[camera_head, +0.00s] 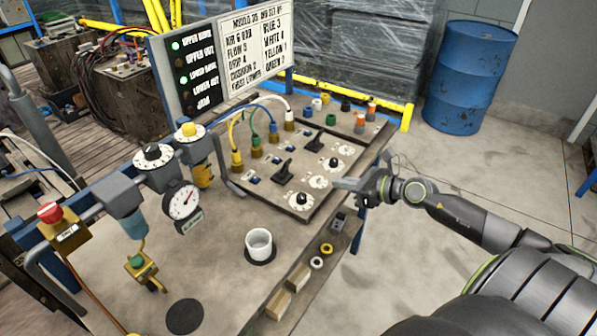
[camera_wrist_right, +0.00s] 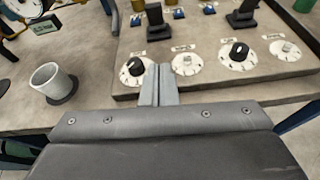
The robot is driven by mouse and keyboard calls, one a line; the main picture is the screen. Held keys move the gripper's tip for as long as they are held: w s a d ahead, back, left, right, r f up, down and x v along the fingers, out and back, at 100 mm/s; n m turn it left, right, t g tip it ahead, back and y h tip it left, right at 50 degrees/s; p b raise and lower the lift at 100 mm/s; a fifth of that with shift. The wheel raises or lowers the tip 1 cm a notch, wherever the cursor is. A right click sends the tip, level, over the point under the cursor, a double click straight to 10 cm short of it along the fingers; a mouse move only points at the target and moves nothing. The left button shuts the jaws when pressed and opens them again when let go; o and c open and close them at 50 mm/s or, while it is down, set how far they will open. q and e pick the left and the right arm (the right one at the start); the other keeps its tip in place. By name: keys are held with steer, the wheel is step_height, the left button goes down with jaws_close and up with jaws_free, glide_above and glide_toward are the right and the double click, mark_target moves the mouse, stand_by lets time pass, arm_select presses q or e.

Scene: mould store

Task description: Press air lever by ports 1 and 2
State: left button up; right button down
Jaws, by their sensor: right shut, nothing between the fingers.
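Two black levers stand on the grey panel (camera_head: 318,208). The nearer lever (camera_head: 284,173) is beside the yellow and green hoses; it also shows in the wrist view (camera_wrist_right: 158,24). The farther lever (camera_head: 317,142) is beside the blue and white hoses; it shows at the upper right of the wrist view (camera_wrist_right: 241,16). Port numbers are too small to read. My right gripper (camera_head: 341,184) is shut and empty, at the panel's right edge by the dials. In the wrist view its fingertips (camera_wrist_right: 159,84) are apart from both levers. My left gripper is not in view.
A white cup (camera_head: 259,243) stands on the bench. Black dials (camera_head: 302,199) lie between my right gripper and the levers. A gauge (camera_head: 182,202) and a red-button valve (camera_head: 58,222) stand left. A sign (camera_head: 262,45) rises behind. A blue drum (camera_head: 468,78) stands beyond.

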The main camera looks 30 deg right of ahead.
steer(key=shift+a+r+n, duration=0.3)
steer(key=shift+r+n, duration=0.05)
steer(key=shift+n, duration=0.15)
steer(key=p, duration=0.2)
glide_toward(287, 167)
steer(key=f, duration=0.1)
steer(key=w+f, duration=0.1)
steer(key=f, duration=0.1)
steer(key=shift+w+a+f, duration=0.2)
steer(key=shift+a+f, duration=0.05)
steer(key=shift+a, duration=0.05)
steer(key=shift+w+a+r+p, duration=0.25)
steer(key=shift+w+p, duration=0.05)
steer(key=shift+w, duration=0.25)
steer(key=shift+w+a+r+p, duration=0.2)
steer(key=shift+w+p, duration=0.05)
steer(key=shift+w, duration=0.35)
steer(key=shift+w+a+r+p, duration=0.15)
steer(key=shift+w+a+p, duration=0.15)
steer(key=shift+w, duration=0.45)
